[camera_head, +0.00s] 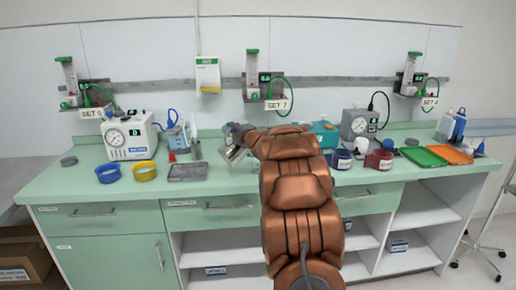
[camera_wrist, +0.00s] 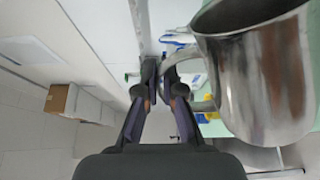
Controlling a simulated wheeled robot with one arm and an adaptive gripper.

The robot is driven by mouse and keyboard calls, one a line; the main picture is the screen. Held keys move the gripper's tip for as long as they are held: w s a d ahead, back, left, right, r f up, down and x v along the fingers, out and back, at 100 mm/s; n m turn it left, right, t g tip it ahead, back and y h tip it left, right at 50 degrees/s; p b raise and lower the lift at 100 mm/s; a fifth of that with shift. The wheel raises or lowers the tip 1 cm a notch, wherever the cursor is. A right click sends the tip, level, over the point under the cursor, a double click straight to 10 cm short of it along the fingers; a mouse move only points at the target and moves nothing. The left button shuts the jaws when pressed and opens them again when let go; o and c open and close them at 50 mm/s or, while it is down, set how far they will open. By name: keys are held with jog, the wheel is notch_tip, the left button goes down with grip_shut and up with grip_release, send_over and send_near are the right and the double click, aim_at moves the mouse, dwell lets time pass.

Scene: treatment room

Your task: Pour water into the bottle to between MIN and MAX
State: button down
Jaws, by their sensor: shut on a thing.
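My gripper (camera_wrist: 165,88) is shut on the handle of a shiny metal jug (camera_wrist: 262,85), which fills the right of the wrist view and looks tilted there. In the head view, part of the jug (camera_head: 233,154) shows above the counter, left of my arm. My arm hides much of the gripper there. I cannot see water inside the jug. I cannot tell which container is the task's bottle, and no MIN or MAX marks can be read. Flowmeter sets hang on the wall rail, including SET 7 (camera_head: 252,72) and SET 6 (camera_head: 70,80).
The front left counter is clear.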

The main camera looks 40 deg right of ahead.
jog(key=shift+d+r+m+p, duration=0.7)
jog(key=shift+r+p, duration=0.05)
jog(key=shift+p, duration=1.8)
jog(key=shift+s+d+r+m+p, duration=0.2)
jog(key=shift+d+m+p, duration=0.5)
jog(key=shift+p, duration=1.2)
